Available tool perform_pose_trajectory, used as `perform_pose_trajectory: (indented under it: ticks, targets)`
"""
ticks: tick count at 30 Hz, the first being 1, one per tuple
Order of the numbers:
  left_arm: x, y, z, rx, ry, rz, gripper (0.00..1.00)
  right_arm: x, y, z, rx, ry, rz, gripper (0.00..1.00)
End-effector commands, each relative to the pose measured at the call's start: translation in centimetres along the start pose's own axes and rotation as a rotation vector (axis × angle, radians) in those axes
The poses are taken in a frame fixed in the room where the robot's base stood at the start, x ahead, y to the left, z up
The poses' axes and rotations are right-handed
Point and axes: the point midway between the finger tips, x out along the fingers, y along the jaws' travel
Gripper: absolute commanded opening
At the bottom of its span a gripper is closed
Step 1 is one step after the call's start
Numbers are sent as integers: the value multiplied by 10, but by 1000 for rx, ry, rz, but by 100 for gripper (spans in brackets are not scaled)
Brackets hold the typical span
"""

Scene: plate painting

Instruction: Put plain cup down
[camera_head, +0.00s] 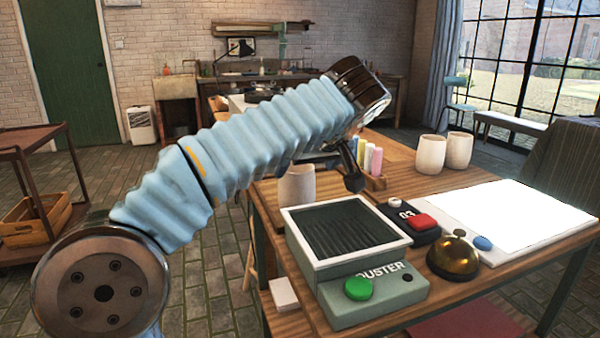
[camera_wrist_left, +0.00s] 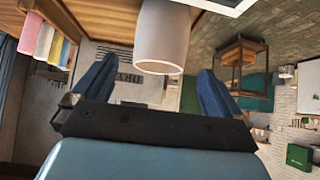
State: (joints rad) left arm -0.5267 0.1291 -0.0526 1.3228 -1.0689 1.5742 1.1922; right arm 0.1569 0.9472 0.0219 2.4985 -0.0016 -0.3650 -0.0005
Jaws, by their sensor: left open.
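A plain off-white cup (camera_head: 297,186) stands upright at the left side of the table, beside the duster box, its upper part partly behind my left arm. In the left wrist view the cup (camera_wrist_left: 163,42) shows between the two fingers of my left gripper (camera_wrist_left: 157,70), which are spread apart with a gap on each side of the cup. Two more off-white cups, one (camera_head: 430,155) and another (camera_head: 458,150), stand at the back right of the table. My right gripper is not in view.
The duster box (camera_head: 372,303) with a green button stands at the front. Coloured sticks (camera_head: 370,160) stand in a wooden holder near my arm.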

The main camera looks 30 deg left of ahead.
Motion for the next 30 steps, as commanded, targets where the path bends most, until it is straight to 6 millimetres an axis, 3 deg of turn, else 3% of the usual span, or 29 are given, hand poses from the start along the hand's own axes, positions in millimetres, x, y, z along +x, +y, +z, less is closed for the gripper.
perform_pose_trajectory:
  ticks: [3, 9, 30]
  targets:
    - [-26, 1, -1, 0, 0, 3, 100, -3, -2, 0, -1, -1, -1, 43]
    - [-48, 0, 0, 0, 0, 0, 100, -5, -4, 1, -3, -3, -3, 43]
    - [-50, 0, 0, 0, -1, -1, 100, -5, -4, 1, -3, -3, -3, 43]
